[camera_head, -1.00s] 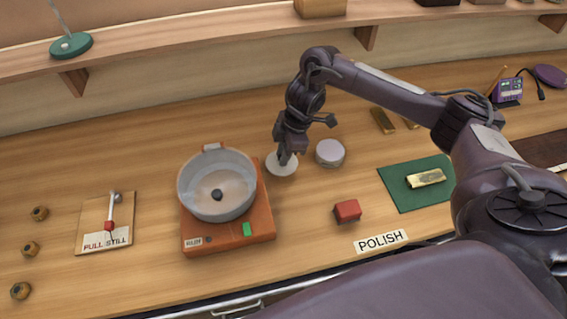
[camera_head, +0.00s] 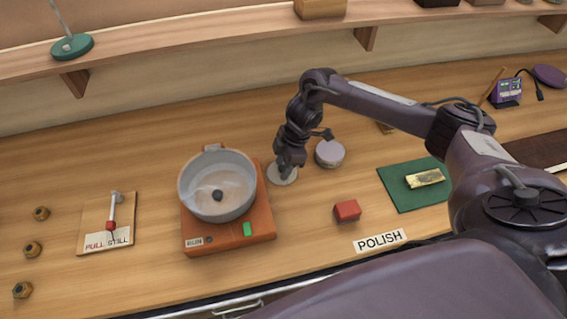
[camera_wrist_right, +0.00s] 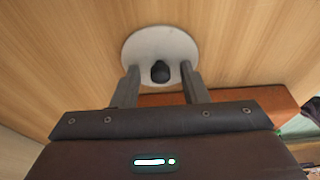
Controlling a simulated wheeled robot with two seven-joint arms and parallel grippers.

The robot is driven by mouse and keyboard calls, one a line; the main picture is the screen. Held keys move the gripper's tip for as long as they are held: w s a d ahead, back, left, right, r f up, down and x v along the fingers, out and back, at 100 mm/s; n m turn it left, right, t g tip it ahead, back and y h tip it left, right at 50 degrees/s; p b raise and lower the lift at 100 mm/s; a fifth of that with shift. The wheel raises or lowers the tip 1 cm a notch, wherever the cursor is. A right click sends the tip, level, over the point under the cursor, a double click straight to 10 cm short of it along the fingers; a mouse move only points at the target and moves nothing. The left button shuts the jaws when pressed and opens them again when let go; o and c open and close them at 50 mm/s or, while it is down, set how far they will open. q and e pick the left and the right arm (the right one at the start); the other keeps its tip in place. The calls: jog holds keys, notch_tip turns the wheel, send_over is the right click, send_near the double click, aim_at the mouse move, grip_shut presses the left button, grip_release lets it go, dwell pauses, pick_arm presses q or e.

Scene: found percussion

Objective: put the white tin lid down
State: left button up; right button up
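The white tin lid (camera_head: 274,179) is a pale round disc with a dark knob, lying flat on the wooden bench between the pot and the round grey tin. It also shows in the right wrist view (camera_wrist_right: 140,48), with its black knob (camera_wrist_right: 160,72) upright. My right gripper (camera_head: 286,173) is low over the lid and hides part of it in the head view. In the wrist view its two fingers (camera_wrist_right: 160,76) stand on either side of the knob, with a visible gap on each side. My left gripper is not in view.
A pot (camera_head: 239,171) with a dark knob inside stands on an orange burner (camera_head: 260,222) just left. A grey tin (camera_head: 330,153) is close on the right. A red block (camera_head: 347,211) and a green mat (camera_head: 405,198) with a gold bar lie further right.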

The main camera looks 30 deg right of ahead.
jog(key=w+v, duration=0.1)
jog(key=v, duration=1.1)
jog(key=shift+s+r, duration=0.25)
jog(key=shift+s, duration=0.25)
jog(key=shift+a, duration=0.15)
